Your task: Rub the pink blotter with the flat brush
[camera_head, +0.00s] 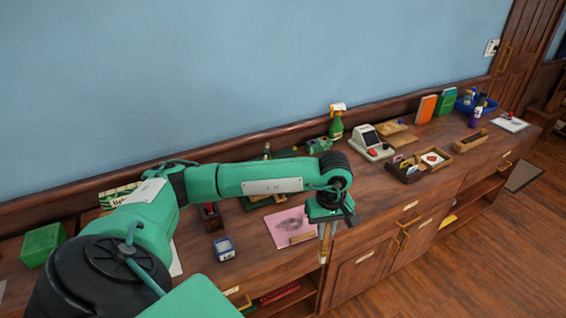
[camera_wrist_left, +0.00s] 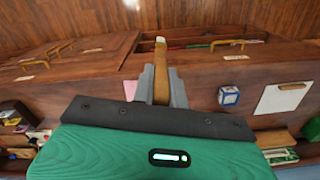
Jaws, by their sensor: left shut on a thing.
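The pink blotter (camera_head: 281,220) lies on the wooden counter in the head view, with a dark grey smudge on it. A tan strip (camera_head: 302,238) lies at its front edge. My left gripper (camera_head: 328,230) points down just right of the blotter, near the counter's front edge. In the left wrist view it (camera_wrist_left: 162,88) is shut on a slim brown thing with a pale tip (camera_wrist_left: 160,45), which looks like the flat brush. The pale end hangs down, apart from the blotter in the picture. My right gripper is not in view.
A blue-and-white device (camera_head: 224,248) stands left of the blotter. A green box (camera_head: 43,243) is at far left. Counter right of the gripper is fairly clear.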

